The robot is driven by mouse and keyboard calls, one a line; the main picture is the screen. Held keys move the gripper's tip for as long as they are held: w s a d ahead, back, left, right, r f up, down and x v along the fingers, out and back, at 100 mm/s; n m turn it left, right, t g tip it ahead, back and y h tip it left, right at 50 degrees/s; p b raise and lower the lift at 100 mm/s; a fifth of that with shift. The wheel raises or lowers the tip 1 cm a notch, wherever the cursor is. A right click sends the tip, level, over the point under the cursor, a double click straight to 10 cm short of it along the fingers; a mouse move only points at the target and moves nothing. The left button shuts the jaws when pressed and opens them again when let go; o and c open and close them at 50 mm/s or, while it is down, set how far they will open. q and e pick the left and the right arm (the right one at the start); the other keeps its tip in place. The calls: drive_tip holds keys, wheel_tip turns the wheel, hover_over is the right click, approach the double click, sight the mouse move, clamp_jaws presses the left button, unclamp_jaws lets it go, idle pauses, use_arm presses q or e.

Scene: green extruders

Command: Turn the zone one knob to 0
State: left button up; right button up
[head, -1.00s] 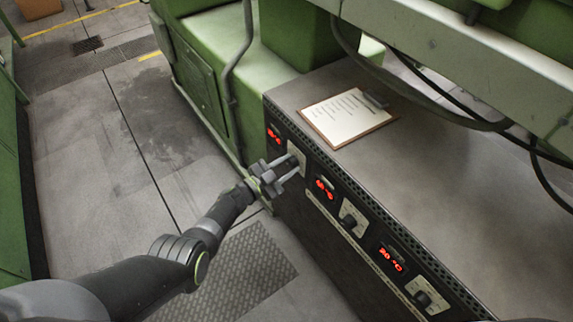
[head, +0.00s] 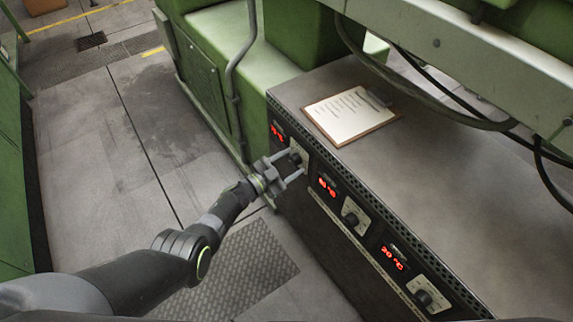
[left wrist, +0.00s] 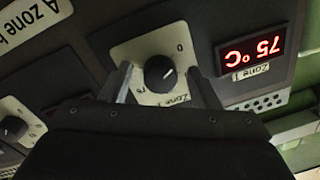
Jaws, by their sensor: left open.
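The zone one knob (left wrist: 160,74) is a round black knob with a white pointer line, on a pale dial plate (left wrist: 125,50) with a 0 mark. Its red display (left wrist: 250,52), labelled Zone 1, reads 75 °C upside down in the left wrist view. In the head view, the knob (head: 295,157) is on the far end of the dark control panel. My left gripper (head: 295,161) is open at this knob. In the left wrist view its fingers (left wrist: 163,84) lie on both sides of the knob, with gaps showing. My right gripper is not in view.
Two more displays, (head: 327,186) and (head: 393,257), with knobs, (head: 351,217) and (head: 424,298), continue along the panel to the right. A clipboard (head: 350,116) lies on the cabinet top. Dark cables (head: 450,120) hang above. The floor left of the cabinet is clear.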

use_arm(q)
drive_tip(key=shift+s+a+p, duration=0.3)
drive_tip(key=shift+a+p, duration=0.1)
drive_tip(key=shift+a, duration=0.05)
drive_tip(key=p+v, duration=0.4)
drive_tip(key=v, duration=1.2)
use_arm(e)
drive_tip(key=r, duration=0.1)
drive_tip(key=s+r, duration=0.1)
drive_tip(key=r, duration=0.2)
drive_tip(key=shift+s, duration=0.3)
use_arm(q)
drive_tip(key=shift+s+a+f, duration=0.1)
drive_tip(key=shift+a, duration=0.1)
